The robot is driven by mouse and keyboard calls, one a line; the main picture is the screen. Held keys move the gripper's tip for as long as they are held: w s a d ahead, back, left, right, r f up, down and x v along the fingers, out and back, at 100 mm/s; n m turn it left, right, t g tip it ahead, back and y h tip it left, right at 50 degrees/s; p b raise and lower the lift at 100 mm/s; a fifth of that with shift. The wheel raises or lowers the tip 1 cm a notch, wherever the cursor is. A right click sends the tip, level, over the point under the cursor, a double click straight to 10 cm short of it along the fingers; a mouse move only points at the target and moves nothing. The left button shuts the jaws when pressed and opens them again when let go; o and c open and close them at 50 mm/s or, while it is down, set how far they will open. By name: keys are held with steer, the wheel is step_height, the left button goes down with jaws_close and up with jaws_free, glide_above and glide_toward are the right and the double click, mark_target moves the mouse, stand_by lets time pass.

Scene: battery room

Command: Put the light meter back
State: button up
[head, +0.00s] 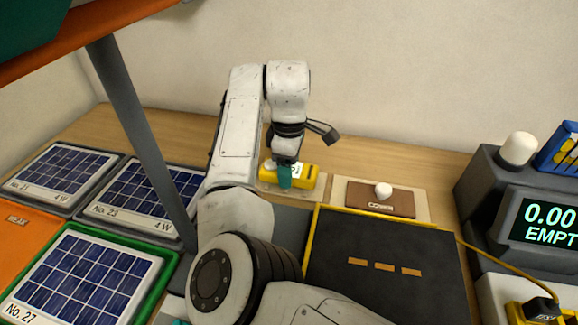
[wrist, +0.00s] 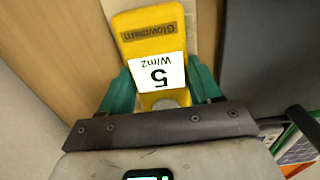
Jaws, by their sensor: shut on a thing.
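The light meter (head: 304,174) is a yellow block at the back of the wooden table. In the wrist view the light meter (wrist: 150,55) shows a white display reading "5 W/m2", upside down, and a "Glowmarn" label. My gripper (head: 285,180) is above it, pointing down, with teal fingers. In the wrist view my gripper (wrist: 160,90) has one finger on each side of the meter's near end and is shut on it. A pale pad (head: 302,192) lies under the meter. I cannot tell whether the meter touches the pad.
A brown cover (head: 365,197) with a white knob lies on a pad to the right. A dark yellow-edged panel (head: 385,250) is in front. Solar panels (head: 85,268) stand left, near a grey post (head: 135,110). A grey display unit (head: 490,200) reading "0.00 EMPT" stands right.

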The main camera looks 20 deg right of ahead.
steer(key=o, duration=1.3)
steer(key=shift+f, duration=0.1)
steer(key=shift+c, duration=0.2)
step_height(320, 180, up, 12)
steer(key=p, duration=0.1)
